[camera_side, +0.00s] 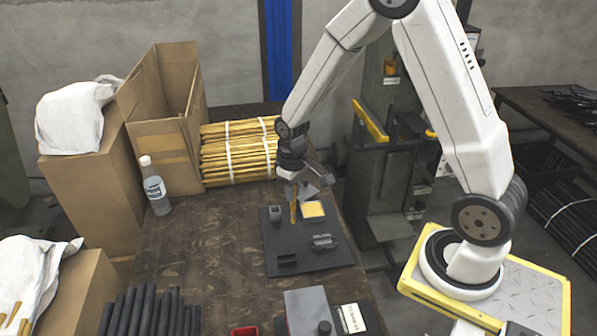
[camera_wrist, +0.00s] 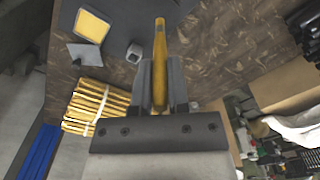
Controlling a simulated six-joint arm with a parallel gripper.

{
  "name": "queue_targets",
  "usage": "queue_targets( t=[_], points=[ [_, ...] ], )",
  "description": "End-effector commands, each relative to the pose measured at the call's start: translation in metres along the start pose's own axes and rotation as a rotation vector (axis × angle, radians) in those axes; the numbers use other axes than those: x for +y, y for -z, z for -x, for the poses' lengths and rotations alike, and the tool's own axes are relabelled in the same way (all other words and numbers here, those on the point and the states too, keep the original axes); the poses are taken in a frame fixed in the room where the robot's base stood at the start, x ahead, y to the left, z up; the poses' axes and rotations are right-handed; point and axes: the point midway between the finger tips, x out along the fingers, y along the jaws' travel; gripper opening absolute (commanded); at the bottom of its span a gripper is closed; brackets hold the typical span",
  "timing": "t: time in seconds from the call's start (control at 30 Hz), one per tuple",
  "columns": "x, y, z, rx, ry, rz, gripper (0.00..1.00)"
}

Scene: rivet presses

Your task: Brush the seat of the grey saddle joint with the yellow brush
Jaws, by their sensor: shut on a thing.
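My gripper (camera_side: 294,196) is shut on the yellow brush (camera_side: 293,213) and holds it upright, pointing down over the back part of the dark mat (camera_side: 295,229). In the wrist view the brush (camera_wrist: 159,60) sticks out between the two grey fingers. The grey saddle joint (camera_side: 324,242) lies on the mat, to the right of and nearer the camera than the brush, apart from it. I cannot make out the joint in the wrist view. I cannot tell whether the brush tip touches the mat.
A yellow pad (camera_side: 313,209) and a small grey hollow block (camera_side: 276,213) flank the brush. A black slotted block (camera_side: 287,260) lies at the mat's front. Bundled yellow sticks (camera_side: 238,150), a bottle (camera_side: 157,186) and an open carton (camera_side: 165,150) stand behind left. The table's left middle is clear.

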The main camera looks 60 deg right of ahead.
Motion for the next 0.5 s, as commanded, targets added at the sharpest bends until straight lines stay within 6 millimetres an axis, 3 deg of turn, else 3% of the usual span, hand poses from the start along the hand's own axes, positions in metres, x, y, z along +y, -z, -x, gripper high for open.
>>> queue_targets(
  t=[0.2,0.5],
  points=[
    [0.044,-0.018,-0.034,-0.004,0.001,-0.006,0.0],
    [0.071,-0.034,-0.055,-0.001,0.0,0.0,0.0]
  ],
)
